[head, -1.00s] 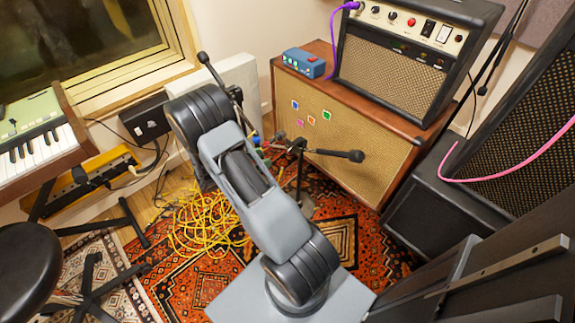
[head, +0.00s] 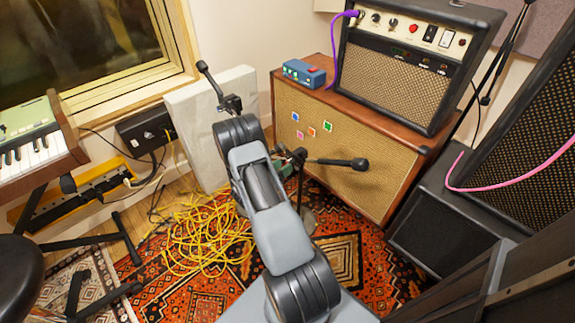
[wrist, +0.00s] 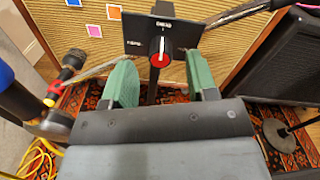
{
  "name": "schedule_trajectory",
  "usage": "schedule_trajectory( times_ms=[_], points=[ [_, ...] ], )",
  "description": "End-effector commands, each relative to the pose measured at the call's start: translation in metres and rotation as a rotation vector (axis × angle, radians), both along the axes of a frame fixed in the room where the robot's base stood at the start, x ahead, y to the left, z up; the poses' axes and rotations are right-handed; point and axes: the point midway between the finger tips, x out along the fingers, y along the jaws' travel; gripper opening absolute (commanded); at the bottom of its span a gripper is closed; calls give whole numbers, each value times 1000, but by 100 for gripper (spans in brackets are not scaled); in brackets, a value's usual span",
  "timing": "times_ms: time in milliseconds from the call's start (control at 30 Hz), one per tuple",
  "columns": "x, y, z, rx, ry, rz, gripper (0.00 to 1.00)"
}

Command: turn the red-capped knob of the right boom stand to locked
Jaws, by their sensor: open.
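The red-capped knob (wrist: 162,58) shows in the wrist view, on a dark plate (wrist: 185,32) with small white markings at the top and left. A white pointer line on the knob points roughly up towards the top marking; the lettering is too small to read surely. My gripper (wrist: 161,74) is open, its green fingers either side of the knob in the picture, with no visible contact. In the head view the right boom stand (head: 299,158) stands before the speaker cabinet, its boom ending in a microphone (head: 359,164) on the right. My arm hides most of the gripper there.
The wooden cabinet (head: 345,175) stands close behind the stand, with an amplifier (head: 400,75) on top. A left boom stand (head: 232,103) is near the pale panel (head: 190,115). Yellow cables (head: 205,235) lie on the rug. A black speaker (head: 440,225) is at right.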

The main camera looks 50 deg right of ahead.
Motion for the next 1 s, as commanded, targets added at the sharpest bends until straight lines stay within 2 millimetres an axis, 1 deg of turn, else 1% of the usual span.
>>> schedule_trajectory(
  times_ms=[33, 100, 300, 667, 1000],
  points=[
    [-1, -8, -1, 0, -2, -4, 53],
    [-1, -15, -1, 0, -1, -3, 53],
    [-2, -29, 0, 0, 0, -2, 53],
    [-2, -32, 0, 1, 0, -1, 53],
    [-2, -31, 0, 1, 0, -1, 21]
  ],
)
